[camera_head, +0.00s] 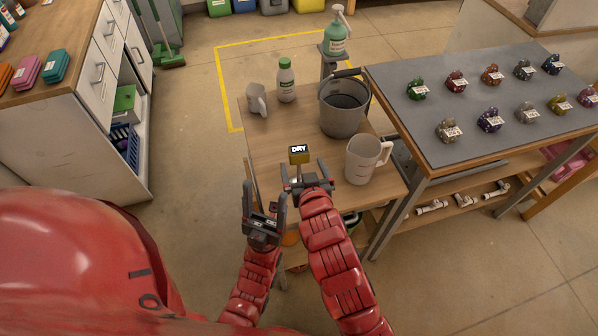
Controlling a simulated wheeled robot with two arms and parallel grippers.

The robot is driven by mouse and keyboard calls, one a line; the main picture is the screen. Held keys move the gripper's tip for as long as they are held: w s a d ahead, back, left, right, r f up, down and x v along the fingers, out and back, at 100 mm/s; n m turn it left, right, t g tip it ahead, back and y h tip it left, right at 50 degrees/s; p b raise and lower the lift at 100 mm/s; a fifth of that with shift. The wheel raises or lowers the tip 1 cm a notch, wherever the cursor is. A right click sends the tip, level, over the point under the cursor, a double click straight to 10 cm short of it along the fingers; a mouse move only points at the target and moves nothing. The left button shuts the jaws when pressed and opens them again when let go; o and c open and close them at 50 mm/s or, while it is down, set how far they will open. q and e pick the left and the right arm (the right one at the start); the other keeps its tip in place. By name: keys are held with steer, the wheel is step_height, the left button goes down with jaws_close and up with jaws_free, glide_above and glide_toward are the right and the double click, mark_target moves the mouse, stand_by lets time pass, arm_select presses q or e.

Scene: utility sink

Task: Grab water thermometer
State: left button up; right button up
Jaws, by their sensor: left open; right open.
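A small yellow-olive device with a dark display reading DRY (299,154) shows at the near part of the wooden table; it appears to be the water thermometer. Its lower part runs down behind or between the fingers of my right gripper (304,172), which is open. I cannot tell whether the fingers touch it. My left gripper (265,194) is open and empty, lower and to the left, at the near left edge of the table. A grey bucket (342,118) stands behind the device to the right, and its inside looks dark.
On the wooden table (285,125) are a white-green bottle (286,80), a small grey cup (257,99) and a pale measuring jug (364,160) close right of my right gripper. A grey-topped bench (455,92) with several small labelled objects adjoins on the right. A drawer cabinet (95,85) stands left.

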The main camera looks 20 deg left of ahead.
mark_target(300, 161)
steer(key=p+x, duration=0.1)
steer(key=x, duration=0.3)
steer(key=shift+a+p, duration=0.1)
steer(key=shift+p, duration=0.3)
steer(key=shift+w+a+f, duration=0.2)
steer(key=shift+w, duration=0.1)
jaws_close()
